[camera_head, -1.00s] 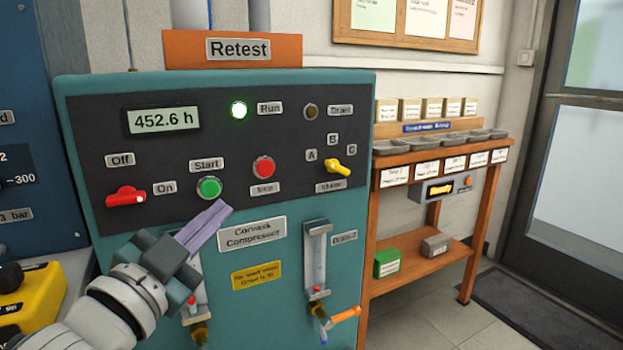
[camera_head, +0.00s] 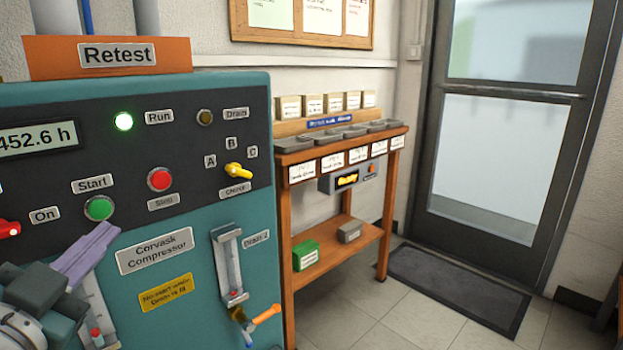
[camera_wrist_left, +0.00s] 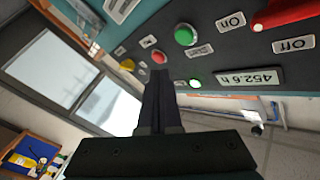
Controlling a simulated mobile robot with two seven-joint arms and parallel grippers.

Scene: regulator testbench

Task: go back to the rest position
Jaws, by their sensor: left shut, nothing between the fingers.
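My left gripper (camera_head: 98,236) is at the lower left in the head view, in front of the teal compressor panel (camera_head: 190,236). Its fingers are together with nothing between them, and the tips are just below the green Start button (camera_head: 99,208). Whether they touch the panel I cannot tell. In the left wrist view the shut fingers (camera_wrist_left: 159,80) point toward the panel, with the green button (camera_wrist_left: 186,34) beyond them. The green Run lamp (camera_head: 123,121) is lit, and the display (camera_head: 38,138) reads "452.6 h", cut off at the left edge. My right gripper is not in view.
A wooden shelf bench (camera_head: 385,215) with grey trays and small boxes stands right of the compressor. A green box (camera_head: 305,254) is on its lower shelf. A dark mat (camera_head: 455,288) lies before the door (camera_head: 497,150). Tiled floor between is clear.

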